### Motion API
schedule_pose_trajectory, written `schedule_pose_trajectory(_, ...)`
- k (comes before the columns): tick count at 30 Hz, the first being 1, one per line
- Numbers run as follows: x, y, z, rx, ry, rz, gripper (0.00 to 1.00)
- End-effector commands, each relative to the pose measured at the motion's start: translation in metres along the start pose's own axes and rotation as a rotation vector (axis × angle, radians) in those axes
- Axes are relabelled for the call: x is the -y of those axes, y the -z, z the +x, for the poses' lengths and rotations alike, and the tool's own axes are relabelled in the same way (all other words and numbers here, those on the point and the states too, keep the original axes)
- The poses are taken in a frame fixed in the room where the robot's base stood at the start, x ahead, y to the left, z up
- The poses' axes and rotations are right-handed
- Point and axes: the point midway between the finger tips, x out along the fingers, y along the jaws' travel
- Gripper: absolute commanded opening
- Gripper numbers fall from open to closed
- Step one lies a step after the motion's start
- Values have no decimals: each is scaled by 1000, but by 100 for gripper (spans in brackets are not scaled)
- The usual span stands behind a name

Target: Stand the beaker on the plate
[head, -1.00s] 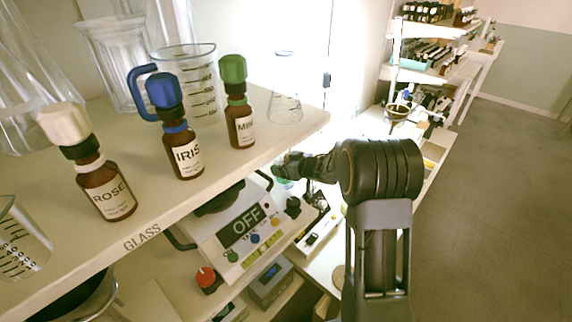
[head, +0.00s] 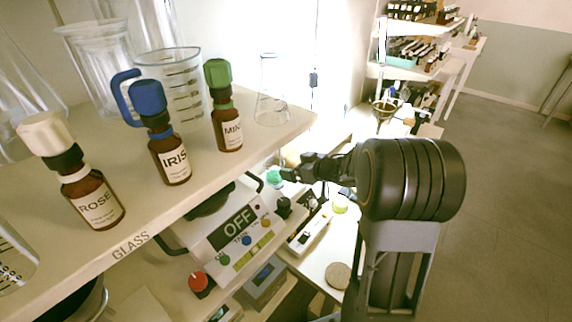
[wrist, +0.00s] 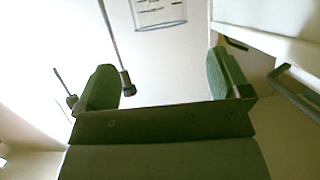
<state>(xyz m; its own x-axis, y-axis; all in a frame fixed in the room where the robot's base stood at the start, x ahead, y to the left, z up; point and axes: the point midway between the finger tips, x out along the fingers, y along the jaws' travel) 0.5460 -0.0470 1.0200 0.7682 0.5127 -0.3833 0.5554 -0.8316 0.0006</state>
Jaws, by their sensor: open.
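A clear beaker with dark graduation marks (wrist: 160,14) shows at the top of the wrist view, cut off by the frame edge, ahead of my fingers. My gripper (wrist: 165,78) is open and empty, its two green-padded fingers wide apart. In the head view my gripper (head: 288,175) is beside the shelf edge, close to a small vessel with teal contents (head: 273,178). I cannot tell whether this is the same beaker. A white device reading OFF (head: 212,258), with a dark round top partly hidden under the shelf, is left of my gripper; it may be the plate.
The upper shelf (head: 130,243) holds brown bottles labelled ROSE (head: 98,207), IRIS (head: 170,160) and MIN (head: 228,132). A large graduated beaker (head: 185,95) and a conical flask (head: 271,105) stand behind them. A round tan disc (head: 338,275) lies on the lower bench. Floor is clear at right.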

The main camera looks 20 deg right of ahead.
Motion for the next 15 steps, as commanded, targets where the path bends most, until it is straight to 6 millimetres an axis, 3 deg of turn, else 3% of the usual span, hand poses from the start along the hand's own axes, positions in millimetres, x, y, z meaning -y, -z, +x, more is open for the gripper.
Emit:
schedule_pose_trajectory(6,-1,0,-21,-1,-2,1,95)
schedule_pose_trajectory(15,0,0,-24,0,0,1,95)
